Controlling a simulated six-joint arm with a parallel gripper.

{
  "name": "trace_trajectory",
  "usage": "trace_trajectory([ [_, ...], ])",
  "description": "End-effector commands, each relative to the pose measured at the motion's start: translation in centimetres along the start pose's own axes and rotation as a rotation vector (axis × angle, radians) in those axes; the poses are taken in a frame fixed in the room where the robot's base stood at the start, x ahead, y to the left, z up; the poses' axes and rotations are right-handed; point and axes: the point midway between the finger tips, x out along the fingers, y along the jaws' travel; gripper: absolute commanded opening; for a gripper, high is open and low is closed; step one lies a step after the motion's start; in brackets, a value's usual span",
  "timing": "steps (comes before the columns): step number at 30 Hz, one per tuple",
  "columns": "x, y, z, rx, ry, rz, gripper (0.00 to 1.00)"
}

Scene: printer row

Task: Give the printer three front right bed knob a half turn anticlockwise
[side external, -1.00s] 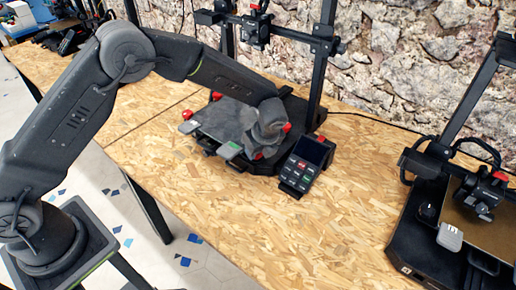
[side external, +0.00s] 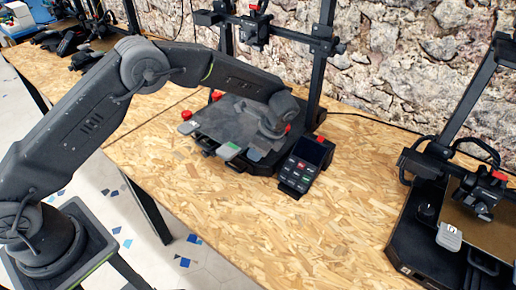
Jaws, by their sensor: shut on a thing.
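The printer in front of my arm has a dark square bed (side external: 222,122) low over its black base. Red knobs show at the bed's left corner (side external: 187,114), its back left corner (side external: 216,96) and its right side (side external: 288,128). My gripper (side external: 260,150) is down at the bed's front right corner, shut on the front right bed knob. The gripper covers that knob, so its colour and angle are hidden. The fingers are small and dark here and hard to make out.
A control screen with buttons (side external: 305,163) stands close to the right of my gripper. The printer's upright (side external: 322,65) rises behind. Another printer (side external: 440,220) stands at right; bare board lies between.

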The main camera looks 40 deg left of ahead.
Motion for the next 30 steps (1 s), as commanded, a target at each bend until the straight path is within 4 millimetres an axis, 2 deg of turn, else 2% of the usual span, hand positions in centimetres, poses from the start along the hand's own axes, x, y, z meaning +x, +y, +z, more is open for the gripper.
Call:
trace_trajectory([
  [7, -0.12, -0.11, -0.03, -0.065, 0.003, 0.024, 0.16],
  [20, -0.17, -0.12, -0.03, -0.075, 0.004, 0.028, 0.16],
  [21, -0.17, -0.12, -0.03, -0.075, 0.004, 0.028, 0.41],
  [24, -0.15, -0.12, -0.03, -0.074, 0.003, 0.028, 0.5],
  [30, -0.09, -0.09, -0.02, -0.074, 0.002, 0.029, 0.5],
])
